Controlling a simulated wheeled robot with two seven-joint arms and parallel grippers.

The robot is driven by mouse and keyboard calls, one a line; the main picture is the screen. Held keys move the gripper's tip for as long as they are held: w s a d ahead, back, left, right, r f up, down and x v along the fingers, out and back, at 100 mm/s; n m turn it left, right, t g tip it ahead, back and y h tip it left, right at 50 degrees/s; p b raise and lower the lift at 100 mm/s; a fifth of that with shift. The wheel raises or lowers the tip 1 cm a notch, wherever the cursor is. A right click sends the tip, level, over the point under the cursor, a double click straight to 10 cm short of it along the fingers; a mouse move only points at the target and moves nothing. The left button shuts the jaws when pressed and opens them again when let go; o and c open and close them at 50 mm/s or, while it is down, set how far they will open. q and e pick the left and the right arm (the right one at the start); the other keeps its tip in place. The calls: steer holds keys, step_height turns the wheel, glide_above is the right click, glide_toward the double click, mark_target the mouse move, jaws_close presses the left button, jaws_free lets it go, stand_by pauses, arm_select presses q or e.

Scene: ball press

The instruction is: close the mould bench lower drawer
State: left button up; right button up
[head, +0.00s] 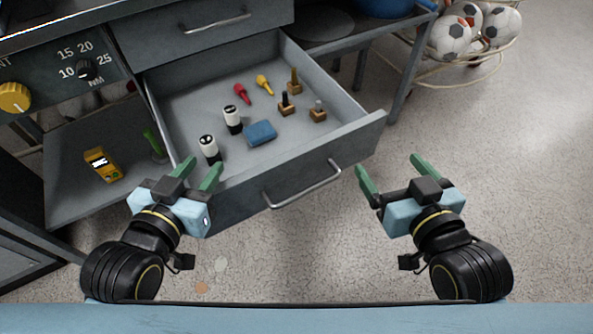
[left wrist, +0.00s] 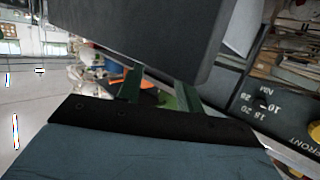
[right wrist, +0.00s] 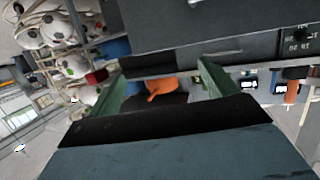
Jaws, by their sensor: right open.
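The lower drawer (head: 290,178) of the mould bench is pulled out, with a silver bar handle (head: 303,184) on its front. Inside lie two white-and-black cylinders, a blue block (head: 260,133), a red and a yellow small tool, and several wooden-based stamps. My left gripper (head: 197,171) is open near the drawer front's left end; its fingertips overlap the drawer edge in the head view, and contact cannot be told. The grey drawer front (left wrist: 150,30) looms close in the left wrist view. My right gripper (head: 393,172) is open and empty, to the right of the handle.
The upper drawer (head: 200,25) above is shut. A lower shelf at left holds a yellow meter (head: 101,165) and a green item (head: 154,143). A rack of footballs (head: 452,37) stands at back right. The floor at right is clear.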

steer(key=shift+w+r, duration=0.2)
steer(key=shift+c, duration=0.3)
